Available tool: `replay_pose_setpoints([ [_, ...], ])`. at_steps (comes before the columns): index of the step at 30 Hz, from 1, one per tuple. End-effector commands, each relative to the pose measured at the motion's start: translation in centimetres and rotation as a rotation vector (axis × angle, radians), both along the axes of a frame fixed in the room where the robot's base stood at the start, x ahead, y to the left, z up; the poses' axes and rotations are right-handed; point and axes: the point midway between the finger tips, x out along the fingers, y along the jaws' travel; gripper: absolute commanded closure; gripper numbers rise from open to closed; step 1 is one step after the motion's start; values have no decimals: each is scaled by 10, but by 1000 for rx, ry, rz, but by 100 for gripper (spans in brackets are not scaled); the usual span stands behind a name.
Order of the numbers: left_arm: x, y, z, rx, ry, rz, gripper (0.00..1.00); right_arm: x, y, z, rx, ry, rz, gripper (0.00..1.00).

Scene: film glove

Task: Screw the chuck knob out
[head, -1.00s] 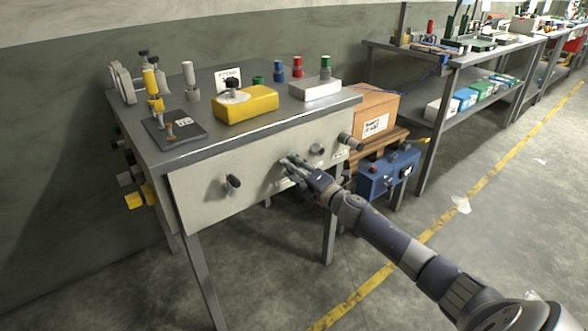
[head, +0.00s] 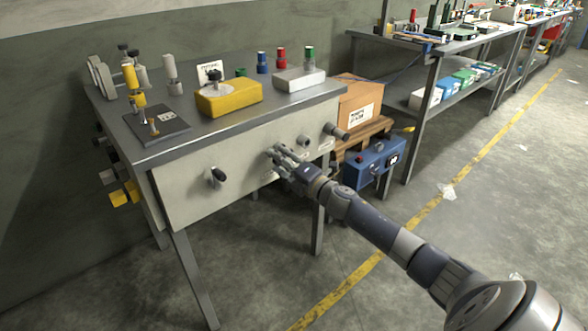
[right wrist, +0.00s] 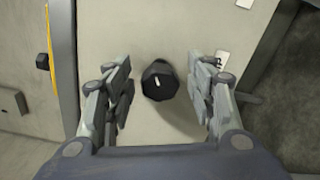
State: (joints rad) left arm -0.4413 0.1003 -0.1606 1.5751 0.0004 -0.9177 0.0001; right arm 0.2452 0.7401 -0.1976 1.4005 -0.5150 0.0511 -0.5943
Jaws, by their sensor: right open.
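A dark faceted knob (right wrist: 159,80) with a white mark on its face stands on the pale panel in the right wrist view. My right gripper (right wrist: 160,68) is open, with its fingers on either side of this knob and visible gaps on both sides. In the head view my right gripper (head: 280,158) is at the bench's pale front panel (head: 190,203) and hides the knob there. No readable label shows whether this is the chuck knob. My left gripper is not in view.
Another dark knob (head: 217,177) sits left on the panel; a grey knob (head: 302,143) and a dark cylindrical handle (head: 336,132) are to the right. A yellow block (head: 230,97) is on top. A blue box (head: 374,163) stands right of the bench.

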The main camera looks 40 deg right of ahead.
Motion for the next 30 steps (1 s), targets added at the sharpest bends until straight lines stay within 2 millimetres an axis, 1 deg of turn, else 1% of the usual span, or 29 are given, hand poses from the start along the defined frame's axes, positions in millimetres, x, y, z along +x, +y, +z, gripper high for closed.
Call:
replay_pose_setpoints([
  [18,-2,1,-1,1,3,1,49,-87,-6,-1,-1,2,1,49],
  [24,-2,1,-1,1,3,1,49,-105,-8,1,0,-1,1,49],
  [30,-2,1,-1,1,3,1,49,-110,-8,2,-1,-3,1,49],
])
